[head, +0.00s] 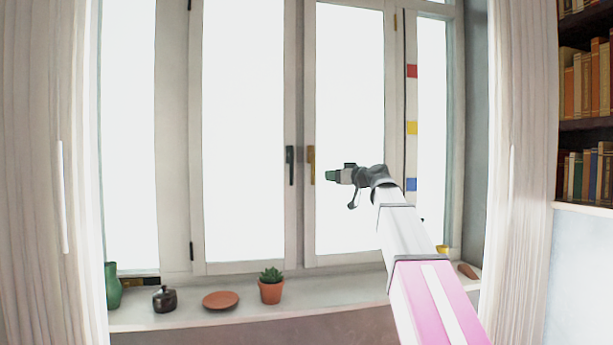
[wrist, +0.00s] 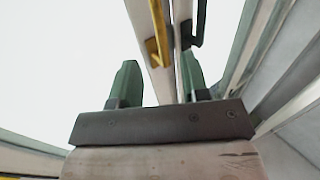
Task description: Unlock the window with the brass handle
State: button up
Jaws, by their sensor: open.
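The brass handle (head: 311,165) is upright on the frame of the right window sash in the head view. It also shows in the wrist view, at the top middle (wrist: 155,45), beyond the fingertips. A black handle (head: 290,166) is on the left sash beside it and also shows in the wrist view (wrist: 200,20). My gripper (head: 331,175) is just right of the brass handle in the head view. In the wrist view, its green fingers (wrist: 159,68) are apart with nothing between them. I see no contact with the handle.
The sill (head: 345,292) below holds a potted succulent (head: 271,290), a terracotta saucer (head: 221,300), a small dark pot (head: 164,299) and a green vase (head: 112,286). Curtains (head: 40,170) hang at both sides. A bookshelf (head: 585,125) is at the right. The space before the panes looks clear.

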aim_at(313, 174)
jog(key=x, duration=1)
jog(key=shift+w, duration=0.15)
jog(key=shift+c, duration=0.2)
grip_shut()
